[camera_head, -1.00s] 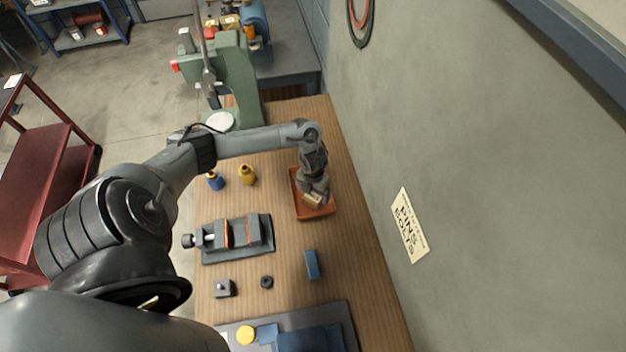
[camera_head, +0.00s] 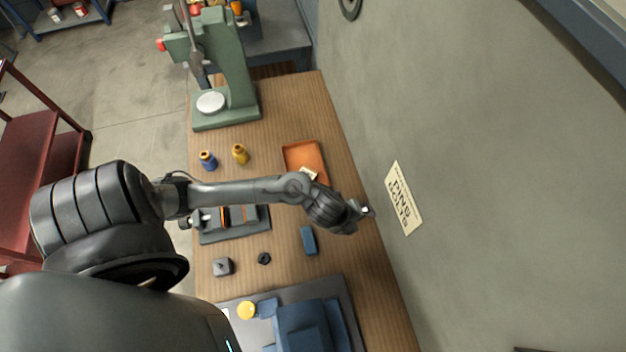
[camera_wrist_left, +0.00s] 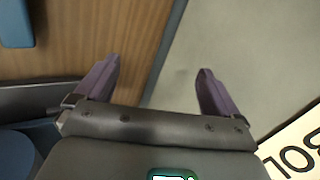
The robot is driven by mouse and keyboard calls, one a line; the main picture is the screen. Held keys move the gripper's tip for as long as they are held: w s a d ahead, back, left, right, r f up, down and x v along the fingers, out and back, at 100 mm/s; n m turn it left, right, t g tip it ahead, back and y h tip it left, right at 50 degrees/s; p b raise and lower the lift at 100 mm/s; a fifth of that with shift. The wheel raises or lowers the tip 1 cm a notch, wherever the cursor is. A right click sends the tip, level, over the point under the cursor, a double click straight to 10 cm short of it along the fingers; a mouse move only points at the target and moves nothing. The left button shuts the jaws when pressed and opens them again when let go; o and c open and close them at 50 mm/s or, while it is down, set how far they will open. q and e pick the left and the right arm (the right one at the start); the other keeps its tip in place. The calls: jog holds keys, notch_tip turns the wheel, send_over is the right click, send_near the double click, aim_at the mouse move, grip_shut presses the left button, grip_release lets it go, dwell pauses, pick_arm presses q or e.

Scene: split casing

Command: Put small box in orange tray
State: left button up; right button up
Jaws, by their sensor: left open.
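The orange tray (camera_head: 303,154) lies on the wooden bench near its wall-side edge, with its near end hidden behind my left arm. The small box (camera_head: 309,173), pale cream, shows at the tray's near end just beyond my arm. It is partly hidden, and I cannot tell whether it lies flat. My left gripper (camera_head: 364,211) is to the right of and nearer than the tray, by the bench edge and wall. In the left wrist view it (camera_wrist_left: 156,78) is open, with nothing between its fingers.
A blue block (camera_head: 309,241) lies on the bench near my left gripper. A vise (camera_head: 235,236) is under my forearm. The wall with a paper sign (camera_head: 404,198) is close on the right.

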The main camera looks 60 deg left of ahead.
pick_arm(q)
jog(key=s+a+r+n+g+y, duration=0.1)
jog(key=s+r+n+g, duration=0.1)
jog(key=s+r+n, duration=0.5)
jog(key=s+n, duration=0.5)
jog(key=n, duration=0.5)
jog(key=shift+s+a+n, duration=0.3)
jog(key=shift+s+n, duration=0.05)
jog(key=shift+n, duration=0.05)
